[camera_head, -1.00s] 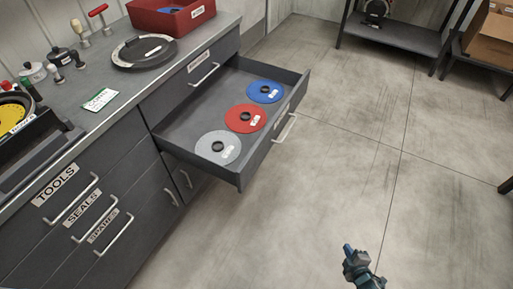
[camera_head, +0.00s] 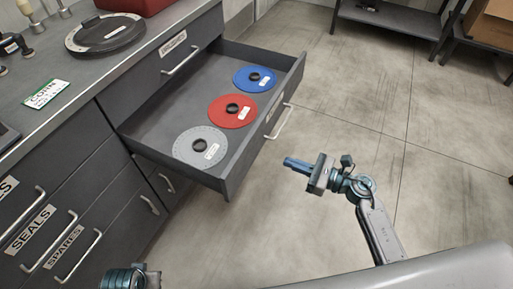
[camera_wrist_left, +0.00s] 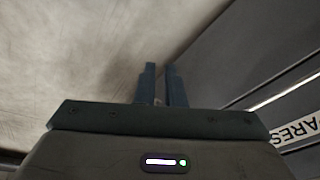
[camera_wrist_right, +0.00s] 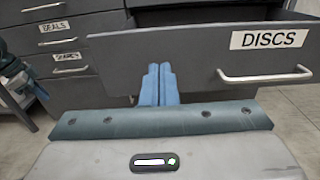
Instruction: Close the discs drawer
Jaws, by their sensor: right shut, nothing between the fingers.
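The discs drawer (camera_head: 137,129) stands pulled out from the dark cabinet, with a grey disc (camera_head: 185,146), a red disc (camera_head: 220,118) and a blue disc (camera_head: 243,85) lying inside. Its front, labelled DISCS (camera_wrist_right: 268,39), and bar handle (camera_wrist_right: 265,77) show in the right wrist view. My right gripper (camera_head: 287,162) is shut and empty, apart from the drawer, pointing at its front. In the right wrist view its fingertips (camera_wrist_right: 160,67) are left of the handle. My left gripper (camera_wrist_left: 160,68) has a narrow gap between its fingers, near the spares drawer front; its fingertips are hidden in the head view.
The closed seals (camera_head: 30,229) and spares (camera_head: 64,246) drawers are at lower left. Open floor (camera_head: 330,120) lies right of the drawer; shelving stands at the back.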

